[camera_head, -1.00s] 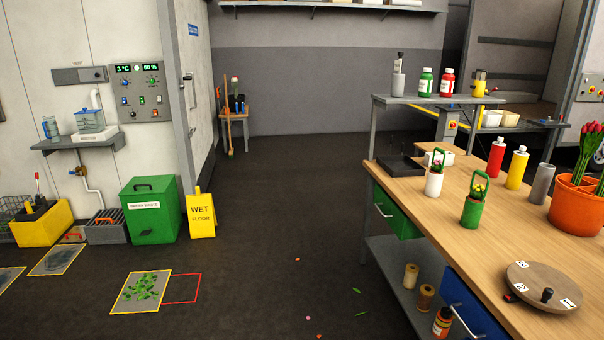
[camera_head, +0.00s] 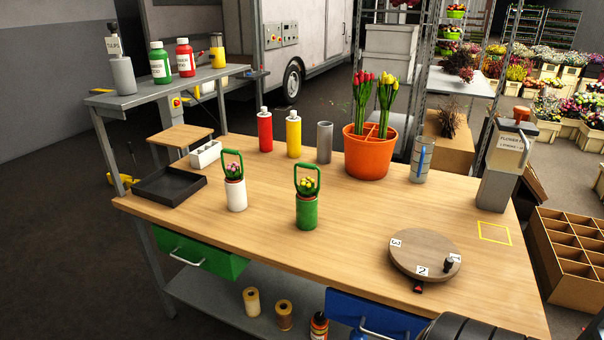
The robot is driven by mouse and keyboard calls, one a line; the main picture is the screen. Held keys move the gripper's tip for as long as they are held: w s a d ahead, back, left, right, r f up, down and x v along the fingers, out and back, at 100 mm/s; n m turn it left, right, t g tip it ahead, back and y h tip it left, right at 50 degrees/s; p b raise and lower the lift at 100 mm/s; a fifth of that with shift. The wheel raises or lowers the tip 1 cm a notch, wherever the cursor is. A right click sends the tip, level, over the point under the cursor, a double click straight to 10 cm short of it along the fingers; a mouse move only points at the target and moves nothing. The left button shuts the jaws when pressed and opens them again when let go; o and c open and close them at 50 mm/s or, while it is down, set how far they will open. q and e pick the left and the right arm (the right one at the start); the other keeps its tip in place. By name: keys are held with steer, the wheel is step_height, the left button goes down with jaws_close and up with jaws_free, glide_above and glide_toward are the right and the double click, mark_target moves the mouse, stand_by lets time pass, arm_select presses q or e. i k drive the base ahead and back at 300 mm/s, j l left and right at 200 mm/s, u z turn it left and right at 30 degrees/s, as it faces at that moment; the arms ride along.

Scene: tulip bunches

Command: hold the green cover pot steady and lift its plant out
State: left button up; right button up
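The green cover pot (camera_head: 307,213) stands upright on the wooden bench (camera_head: 350,248), towards its front. Neither of my grippers shows in the head view. A dark rounded part at the bottom right edge looks like part of my own arm.
A numbered round turntable (camera_head: 425,254) sits at the front right. Behind are red (camera_head: 265,131) and yellow (camera_head: 293,134) bottles, a grey cylinder (camera_head: 325,142) and an orange tulip pot (camera_head: 368,155). A black tray (camera_head: 170,187) lies left. Bench around the green pot is clear.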

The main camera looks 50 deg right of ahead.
mark_target(306, 191)
steer(key=i+j+z, duration=0.15)
steer(key=i+z, duration=0.15)
steer(key=z, duration=0.2)
steer(key=i+j+z, duration=0.25)
steer(key=z, duration=0.2)
steer(key=i+j+z, duration=0.25)
steer(key=j+z, duration=0.25)
steer(key=i+j+z, duration=0.15)
steer(key=j+z, duration=0.15)
steer(key=z, duration=0.15)
steer(key=i+j+z, duration=0.1)
steer(key=j+z, duration=0.4)
